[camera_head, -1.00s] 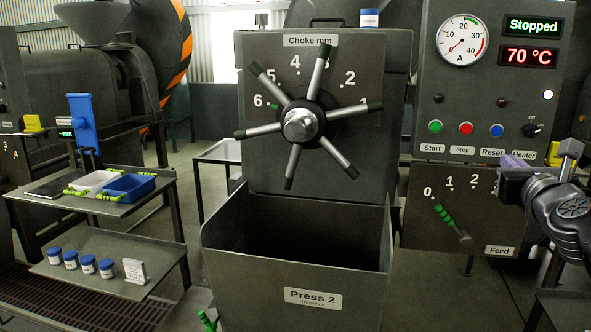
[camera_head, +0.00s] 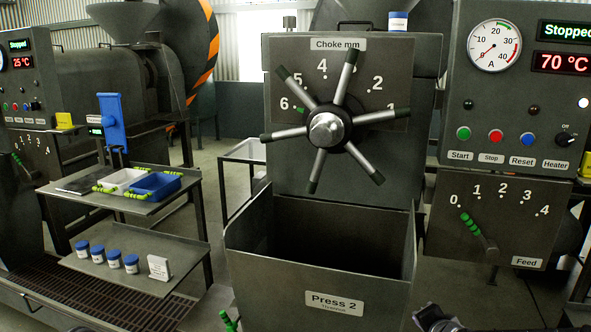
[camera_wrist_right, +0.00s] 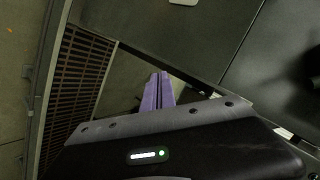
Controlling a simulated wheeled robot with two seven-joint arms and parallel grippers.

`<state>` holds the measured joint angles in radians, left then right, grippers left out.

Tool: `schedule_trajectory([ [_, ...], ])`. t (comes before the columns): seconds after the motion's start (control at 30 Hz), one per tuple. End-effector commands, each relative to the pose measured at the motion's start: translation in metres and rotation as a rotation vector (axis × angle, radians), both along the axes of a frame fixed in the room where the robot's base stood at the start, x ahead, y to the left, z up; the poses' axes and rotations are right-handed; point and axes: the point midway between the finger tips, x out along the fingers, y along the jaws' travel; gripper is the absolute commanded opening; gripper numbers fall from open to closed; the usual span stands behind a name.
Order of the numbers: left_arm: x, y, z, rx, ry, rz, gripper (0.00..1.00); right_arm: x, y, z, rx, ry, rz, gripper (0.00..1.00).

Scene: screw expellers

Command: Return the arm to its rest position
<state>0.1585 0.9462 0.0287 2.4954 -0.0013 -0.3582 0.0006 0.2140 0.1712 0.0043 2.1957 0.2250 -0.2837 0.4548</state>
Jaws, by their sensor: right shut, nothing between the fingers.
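My right gripper (camera_wrist_right: 157,92) shows in the right wrist view as purple fingers close together, with nothing between them. Below the fingers in that view are dark slatted floor grating and grey panels. In the head view only a dark piece of my arm (camera_head: 438,319) shows at the bottom edge, right of the Press 2 bin (camera_head: 310,285); the fingers are out of that view. My left gripper is not in view.
The choke handwheel (camera_head: 329,130) stands above the bin. The control panel (camera_head: 500,100) at right reads Stopped and 70 °C, above the feed lever (camera_head: 478,232). At left, a shelf stand holds trays (camera_head: 155,186) and several blue-lidded jars (camera_head: 114,258).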

Motion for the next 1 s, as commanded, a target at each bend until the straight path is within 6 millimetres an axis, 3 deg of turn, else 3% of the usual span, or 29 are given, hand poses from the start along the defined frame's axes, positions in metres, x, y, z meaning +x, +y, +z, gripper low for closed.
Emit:
schedule_trajectory([
  [0.03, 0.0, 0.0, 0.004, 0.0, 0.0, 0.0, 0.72, -0.012, 0.023, -0.037, -0.06, 0.076, 0.095, 0.0],
  [0.2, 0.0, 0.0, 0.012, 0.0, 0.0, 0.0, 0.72, -0.074, 0.094, -0.143, -0.222, 0.276, 0.429, 0.0],
  [0.27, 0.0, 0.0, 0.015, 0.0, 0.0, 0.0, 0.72, -0.104, 0.119, -0.175, -0.251, 0.34, 0.546, 0.0],
  [0.4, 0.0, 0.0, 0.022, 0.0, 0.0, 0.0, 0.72, -0.185, 0.173, -0.235, -0.255, 0.474, 0.782, 0.0],
  [0.5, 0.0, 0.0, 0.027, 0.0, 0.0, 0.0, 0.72, -0.243, 0.202, -0.262, -0.207, 0.564, 0.889, 0.0],
  [0.6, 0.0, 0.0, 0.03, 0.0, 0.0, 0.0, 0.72, -0.287, 0.221, -0.278, -0.161, 0.639, 0.957, 0.0],
  [0.7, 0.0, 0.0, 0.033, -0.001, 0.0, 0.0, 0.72, -0.315, 0.231, -0.287, -0.132, 0.688, 0.993, 0.0],
  [0.8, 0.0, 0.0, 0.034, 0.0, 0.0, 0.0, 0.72, -0.325, 0.236, -0.29, -0.121, 0.707, 1.008, 0.0],
  [1.0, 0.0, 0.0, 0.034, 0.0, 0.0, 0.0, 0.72, -0.324, 0.236, -0.29, -0.121, 0.706, 1.007, 0.0],
])
